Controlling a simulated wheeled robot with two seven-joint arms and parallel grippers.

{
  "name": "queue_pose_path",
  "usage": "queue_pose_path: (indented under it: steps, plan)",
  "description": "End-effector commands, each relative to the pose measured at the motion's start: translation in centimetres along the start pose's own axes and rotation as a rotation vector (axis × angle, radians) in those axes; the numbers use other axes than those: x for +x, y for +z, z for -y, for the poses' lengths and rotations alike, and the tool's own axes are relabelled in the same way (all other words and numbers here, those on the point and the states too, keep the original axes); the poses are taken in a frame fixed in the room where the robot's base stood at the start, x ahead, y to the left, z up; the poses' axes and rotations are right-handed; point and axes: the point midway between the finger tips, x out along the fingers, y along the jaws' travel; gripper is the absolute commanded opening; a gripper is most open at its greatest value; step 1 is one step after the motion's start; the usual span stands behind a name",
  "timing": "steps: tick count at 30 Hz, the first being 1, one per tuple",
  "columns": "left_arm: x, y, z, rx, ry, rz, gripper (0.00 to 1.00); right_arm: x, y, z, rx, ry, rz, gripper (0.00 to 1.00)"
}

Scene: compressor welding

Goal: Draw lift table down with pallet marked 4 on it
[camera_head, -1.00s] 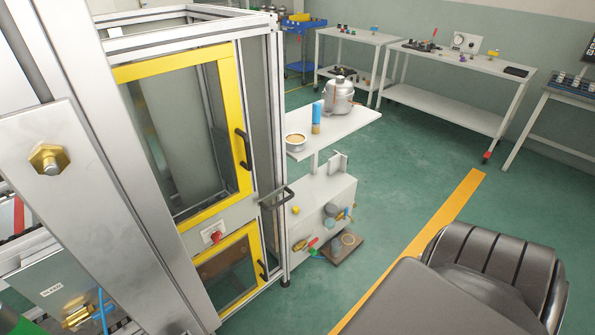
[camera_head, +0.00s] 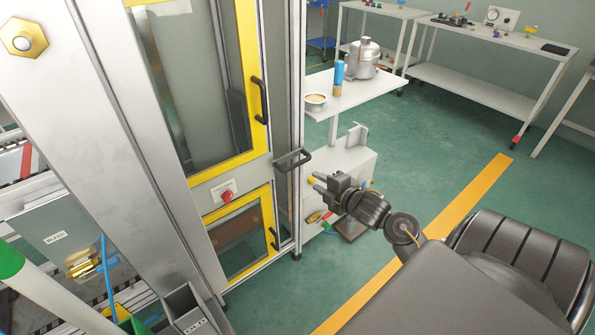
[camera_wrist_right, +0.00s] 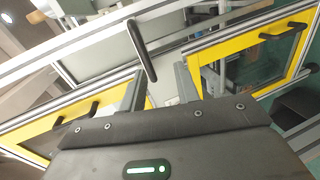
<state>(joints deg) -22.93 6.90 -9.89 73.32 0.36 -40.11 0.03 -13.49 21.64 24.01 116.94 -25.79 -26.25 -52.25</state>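A dark bar handle (camera_head: 293,159) sticks out from the side of the yellow-framed cabinet. The handle also shows in the right wrist view (camera_wrist_right: 141,50), ahead of and between the fingers. My right gripper (camera_head: 314,182) is open and empty, just below and right of the handle in the head view, fingers pointing left. In the right wrist view its two fingers (camera_wrist_right: 160,88) stand apart. The handle appears outside the grip. No pallet with a readable 4 shows, and I cannot tell which part is the lift table. My left gripper is not in view.
The cabinet has yellow door frames (camera_head: 237,232) and a red knob (camera_head: 227,196). A white table (camera_head: 372,97) behind carries a metal pot (camera_head: 362,59), blue cylinder (camera_head: 339,74) and bowl (camera_head: 315,102). A white box (camera_head: 350,165) stands below.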

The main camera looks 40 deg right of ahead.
Motion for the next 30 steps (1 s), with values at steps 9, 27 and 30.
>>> queue_pose_path:
  steps: [9, 27, 30]
  plan:
    - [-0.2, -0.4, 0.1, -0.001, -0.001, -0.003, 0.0, -0.5, -0.4, -2.6, -0.084, 0.048, -0.008, 0.32]
    - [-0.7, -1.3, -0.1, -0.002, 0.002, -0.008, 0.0, 8.8, -0.5, -2.9, -0.078, 0.047, -0.006, 0.32]
    - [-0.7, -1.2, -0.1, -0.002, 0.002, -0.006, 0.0, 9.6, -0.5, -2.9, -0.079, 0.047, -0.007, 0.32]
